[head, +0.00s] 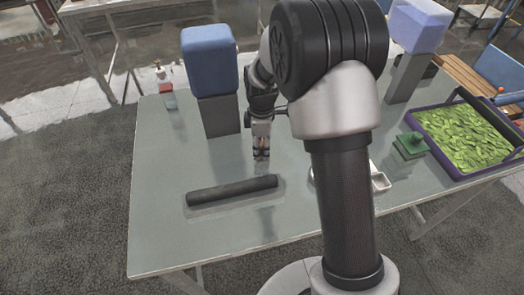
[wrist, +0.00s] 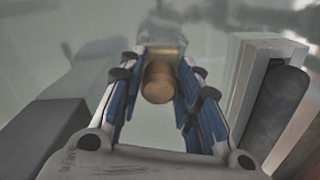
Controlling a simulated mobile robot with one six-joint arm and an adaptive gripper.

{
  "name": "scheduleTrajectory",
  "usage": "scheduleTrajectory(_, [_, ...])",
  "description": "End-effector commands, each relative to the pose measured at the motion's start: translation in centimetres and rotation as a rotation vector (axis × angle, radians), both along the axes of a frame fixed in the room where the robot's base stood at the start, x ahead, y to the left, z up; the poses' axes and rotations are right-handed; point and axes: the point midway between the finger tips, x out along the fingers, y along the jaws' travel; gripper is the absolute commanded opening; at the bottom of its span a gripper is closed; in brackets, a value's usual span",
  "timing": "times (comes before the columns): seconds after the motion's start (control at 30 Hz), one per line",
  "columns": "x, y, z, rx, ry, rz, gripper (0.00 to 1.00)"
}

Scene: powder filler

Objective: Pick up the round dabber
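In the wrist view, a brown wooden knob (wrist: 158,80), which looks like the round dabber's handle, lies between the fingers of my gripper (wrist: 160,92). A yellowish piece shows just beyond the knob. The blue-lined fingers stand on either side of it and look apart, with slim gaps. In the head view, my gripper (head: 261,152) points down over the table to the right of the grey pillar. Its fingers and arm hide most of the dabber there, and I cannot tell its lower part.
A blue block on a grey pillar (head: 219,116) stands close left of my gripper. A black roller (head: 232,190) lies in front. A green block-like tool (head: 411,145), a white dish (head: 380,182) and a purple tray (head: 453,172) of green pieces are to the right. The left front table is clear.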

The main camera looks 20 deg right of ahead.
Motion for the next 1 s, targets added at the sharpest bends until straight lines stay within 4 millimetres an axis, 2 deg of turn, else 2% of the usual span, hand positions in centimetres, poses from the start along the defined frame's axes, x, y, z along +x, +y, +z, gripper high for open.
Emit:
scheduleTrajectory(0.37, [-0.1,0.0,-0.1,0.000,0.002,0.000,0.03])
scheduleTrajectory(0.67, [-0.1,0.0,0.5,0.000,0.002,0.000,0.03])
scheduleTrajectory(0.77, [0.0,0.0,2.0,0.000,-0.001,0.000,0.03])
scheduleTrajectory(0.87, [0.0,0.0,4.4,0.000,-0.003,0.000,0.03])
scheduleTrajectory(1.0, [0.1,0.0,8.5,-0.001,-0.005,0.000,0.03])
